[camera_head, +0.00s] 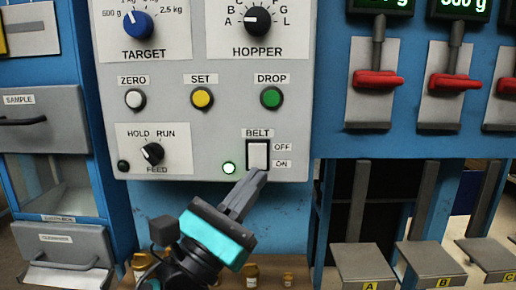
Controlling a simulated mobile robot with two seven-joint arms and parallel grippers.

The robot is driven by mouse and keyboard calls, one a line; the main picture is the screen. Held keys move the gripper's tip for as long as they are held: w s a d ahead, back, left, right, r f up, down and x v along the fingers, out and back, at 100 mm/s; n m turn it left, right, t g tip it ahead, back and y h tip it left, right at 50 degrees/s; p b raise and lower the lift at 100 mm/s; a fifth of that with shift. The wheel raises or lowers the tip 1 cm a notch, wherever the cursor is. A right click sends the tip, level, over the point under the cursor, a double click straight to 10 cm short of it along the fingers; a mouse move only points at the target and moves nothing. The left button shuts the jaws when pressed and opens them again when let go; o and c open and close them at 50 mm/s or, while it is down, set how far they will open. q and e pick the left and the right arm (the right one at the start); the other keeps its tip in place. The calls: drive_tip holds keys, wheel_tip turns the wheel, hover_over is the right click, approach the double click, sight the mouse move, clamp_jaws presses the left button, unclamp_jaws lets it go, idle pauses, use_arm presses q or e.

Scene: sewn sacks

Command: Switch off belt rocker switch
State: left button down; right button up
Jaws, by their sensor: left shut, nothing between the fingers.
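The belt rocker switch (258,155) is a pale rocker in a black frame at the lower right of the grey control panel (195,110). The labels OFF and ON stand to its right, OFF above ON. A green lamp (229,168) glows to its left. My left gripper (262,174) is shut and empty, with its fingertips at the lower edge of the switch. I cannot tell whether they touch it. The fingertips hide part of the switch's lower frame. My right gripper is not in view.
Above the switch are the ZERO button (135,98), SET button (202,98) and DROP button (271,97). The feed knob (152,153) is to the left. Red levers (377,80) are at the right.

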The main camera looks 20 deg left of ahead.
sight(253, 160)
use_arm(q)
drive_tip(key=shift+w+a+r, duration=0.15)
drive_tip(key=shift+w+a, duration=0.2)
drive_tip(key=shift+w, duration=0.8)
drive_tip(key=shift+w+a+r, duration=0.15)
drive_tip(key=shift+w+a, duration=0.15)
drive_tip(key=shift+w, duration=0.85)
drive_tip(key=shift+w+a+r, duration=0.15)
drive_tip(key=shift+w+a, duration=0.2)
drive_tip(key=shift+w, duration=0.8)
drive_tip(key=shift+w, duration=0.1)
drive_tip(key=shift+w+a, duration=0.1)
drive_tip(key=shift+w, duration=0.2)
drive_tip(key=shift+w+a, duration=0.1)
drive_tip(key=shift+w, duration=0.2)
drive_tip(key=shift+s, duration=0.1)
drive_tip(key=shift+s+d, duration=0.2)
drive_tip(key=shift+s, duration=0.45)
drive_tip(key=shift+s+d+f, duration=0.1)
drive_tip(key=shift+s+d, duration=0.15)
drive_tip(key=shift+s, duration=0.55)
drive_tip(key=shift+s+d+f, duration=0.1)
drive_tip(key=shift+s+d, duration=0.1)
drive_tip(key=shift+s, duration=0.6)
drive_tip(key=shift+s+d+f, duration=0.1)
drive_tip(key=shift+s+d, duration=0.15)
drive_tip(key=shift+s, duration=0.55)
